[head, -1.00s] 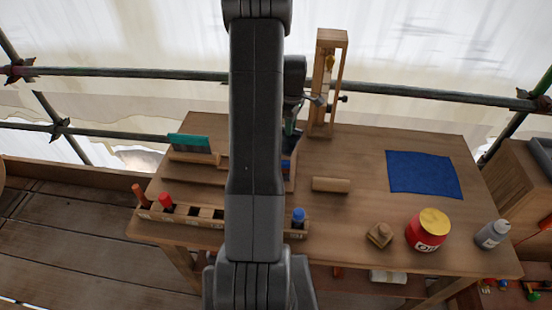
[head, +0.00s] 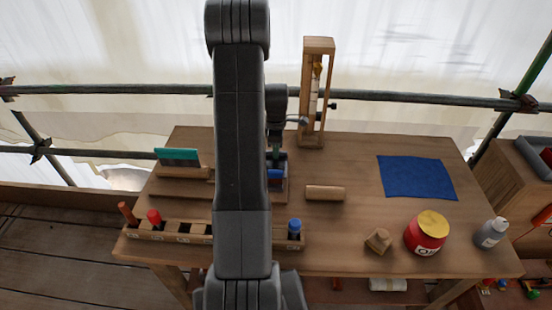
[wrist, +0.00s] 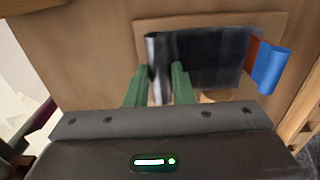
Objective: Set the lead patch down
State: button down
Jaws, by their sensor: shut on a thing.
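My gripper (wrist: 158,82) has two green fingers, closed around a shiny grey strip that I take to be the lead patch (wrist: 155,52). In the wrist view, a dark sheet spreads to the right of the fingers over a wooden board (wrist: 180,20). I cannot tell whether strip and sheet are one piece, or whether they touch the board. In the head view, my gripper (head: 276,152) is low over the board (head: 282,196) on the bench, with my arm hiding much of that spot.
A blue roll (wrist: 270,67) lies at the board's right side. On the bench are a wooden cylinder (head: 325,193), a blue cloth (head: 416,177), a red tin (head: 426,233), a grey bottle (head: 491,233) and a slotted rack (head: 180,234). A wooden frame (head: 319,90) stands behind.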

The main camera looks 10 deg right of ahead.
jog(key=shift+f+b, duration=0.4)
jog(key=shift+f, duration=1.2)
jog(key=shift+f, duration=0.15)
jog(key=c, duration=1.3)
grip_release()
jog(key=shift+o, duration=0.2)
notch_tip(320, 180, up, 12)
jog(key=b, duration=0.1)
jog(key=shift+r+b, duration=0.2)
jog(key=shift+b, duration=0.1)
